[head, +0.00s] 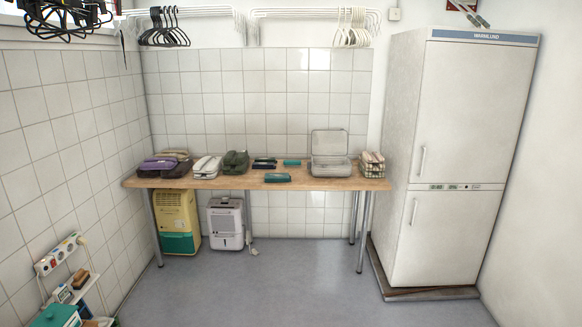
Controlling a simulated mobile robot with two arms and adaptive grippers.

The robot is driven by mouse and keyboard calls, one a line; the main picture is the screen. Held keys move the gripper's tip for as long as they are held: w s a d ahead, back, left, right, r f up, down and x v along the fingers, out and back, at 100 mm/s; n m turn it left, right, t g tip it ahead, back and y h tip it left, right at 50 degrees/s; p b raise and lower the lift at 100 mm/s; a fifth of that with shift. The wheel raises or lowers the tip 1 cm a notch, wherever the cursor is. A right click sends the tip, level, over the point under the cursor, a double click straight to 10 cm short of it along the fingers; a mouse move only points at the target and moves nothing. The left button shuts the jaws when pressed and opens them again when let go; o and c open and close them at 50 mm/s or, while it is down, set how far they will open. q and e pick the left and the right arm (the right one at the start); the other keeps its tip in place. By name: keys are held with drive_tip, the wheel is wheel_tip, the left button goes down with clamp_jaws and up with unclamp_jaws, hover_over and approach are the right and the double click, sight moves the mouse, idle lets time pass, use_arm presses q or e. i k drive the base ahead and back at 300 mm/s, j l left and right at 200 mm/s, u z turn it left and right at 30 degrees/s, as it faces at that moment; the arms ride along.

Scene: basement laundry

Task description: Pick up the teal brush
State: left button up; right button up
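Several small dark and teal items lie mid-table on the wooden table (330,183) against the back wall. One is a bright teal piece (292,162) towards the back. Another is a darker teal, oblong piece (277,178) at the front edge. Dark, nearly black pieces (264,162) lie left of the bright one. At this distance I cannot tell for certain which is the teal brush. Neither of my grippers shows in the head view, and nothing is seen touching these items.
An open grey case (331,167) and a basket (372,170) stand right on the table; shoe-like pairs (206,167) stand left. A yellow-green unit (177,222) and a white dehumidifier (226,224) stand below. A fridge (452,150) is right. The floor (300,290) ahead is clear.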

sight(292, 162)
drive_tip(key=i+z, duration=0.1)
drive_tip(key=i, duration=1.3)
